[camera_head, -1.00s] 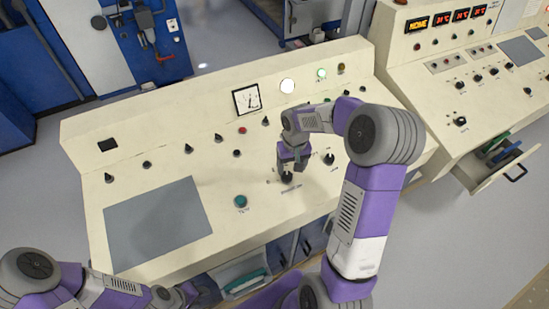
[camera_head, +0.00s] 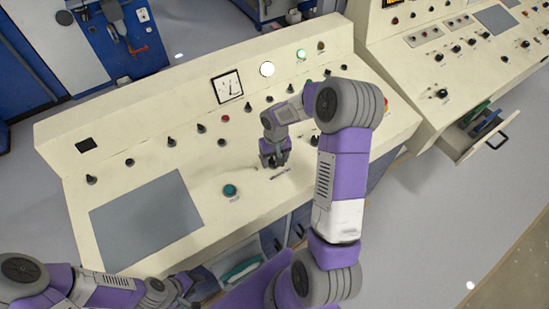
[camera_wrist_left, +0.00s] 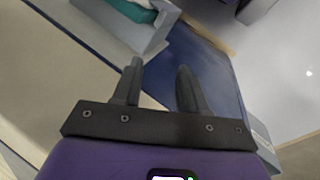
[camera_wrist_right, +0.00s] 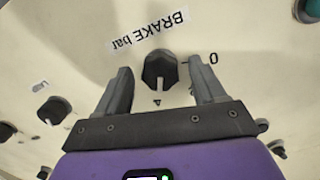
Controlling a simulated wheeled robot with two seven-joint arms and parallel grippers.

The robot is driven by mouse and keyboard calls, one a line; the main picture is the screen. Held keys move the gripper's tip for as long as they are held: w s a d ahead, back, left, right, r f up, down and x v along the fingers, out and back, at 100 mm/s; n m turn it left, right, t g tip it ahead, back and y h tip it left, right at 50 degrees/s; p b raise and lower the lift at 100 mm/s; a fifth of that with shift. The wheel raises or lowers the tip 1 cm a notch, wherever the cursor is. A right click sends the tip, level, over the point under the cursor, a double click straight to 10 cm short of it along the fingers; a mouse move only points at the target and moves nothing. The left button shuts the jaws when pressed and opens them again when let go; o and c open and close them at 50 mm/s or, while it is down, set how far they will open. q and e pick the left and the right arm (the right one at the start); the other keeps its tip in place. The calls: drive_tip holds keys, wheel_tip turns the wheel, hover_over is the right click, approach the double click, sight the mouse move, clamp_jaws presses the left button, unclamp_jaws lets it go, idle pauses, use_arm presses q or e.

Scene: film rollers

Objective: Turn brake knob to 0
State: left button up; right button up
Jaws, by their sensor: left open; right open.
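The black brake knob (camera_wrist_right: 160,70) sits between the two open fingers of my right gripper (camera_wrist_right: 160,88) in the right wrist view. The label "BRAKE bar" (camera_wrist_right: 147,32) reads upside down above it, and a "0" mark (camera_wrist_right: 213,58) is at its right. The knob's narrow end points down in that view, near a small mark. In the head view my right gripper (camera_head: 273,160) is over the console, hiding most of the knob. My left gripper (camera_wrist_left: 157,90) is open and empty in the left wrist view, away from the knob.
The cream console (camera_head: 150,150) carries several other black knobs, a teal button (camera_head: 230,190), a grey panel (camera_head: 145,218) and a dial gauge (camera_head: 228,86). A second console (camera_head: 425,75) with an open drawer (camera_head: 480,140) stands at the right.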

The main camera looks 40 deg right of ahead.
drive_tip(key=c, duration=1.1)
drive_tip(key=shift+o, duration=0.2)
drive_tip(key=shift+n, duration=0.3)
drive_tip(key=n, duration=0.4)
drive_tip(key=n+h, duration=0.1)
drive_tip(key=n, duration=0.4)
drive_tip(key=shift+a+n, duration=0.1)
drive_tip(key=shift+n, duration=0.3)
drive_tip(key=n, duration=0.4)
drive_tip(key=shift+n+t+p, duration=0.3)
drive_tip(key=shift+p, duration=0.1)
drive_tip(key=n+p, duration=0.1)
drive_tip(key=n, duration=0.3)
drive_tip(key=shift+n, duration=0.3)
